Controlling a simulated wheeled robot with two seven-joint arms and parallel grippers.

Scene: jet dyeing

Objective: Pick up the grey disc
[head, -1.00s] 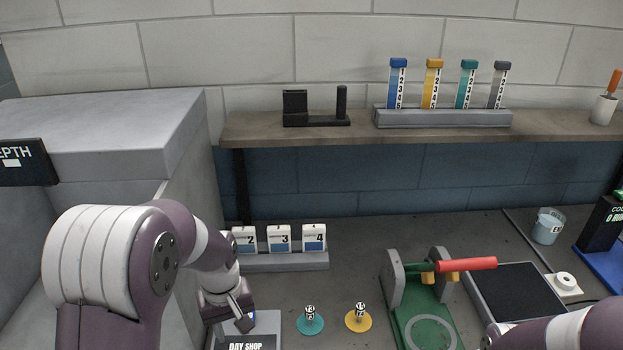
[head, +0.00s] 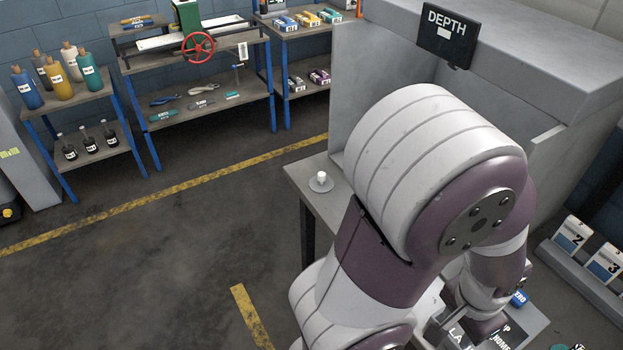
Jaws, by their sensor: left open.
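A small grey disc (head: 320,186) with a white knob on top lies on the near-left corner of the worktop, left of my left arm. My left gripper (head: 474,322) is beyond and below the arm's bend, over a pale labelled board (head: 530,322), well to the right of the grey disc. It is open, but its fingers are partly hidden by my arm and hard to make out. I see nothing between them. My right gripper is out of view.
A large grey housing (head: 540,62) with a DEPTH sign (head: 449,35) stands behind my arm. Numbered cards in a grey rack (head: 583,281) are at right. Part of a teal disc (head: 562,347) shows at the bottom edge. Shelves stand across the open floor.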

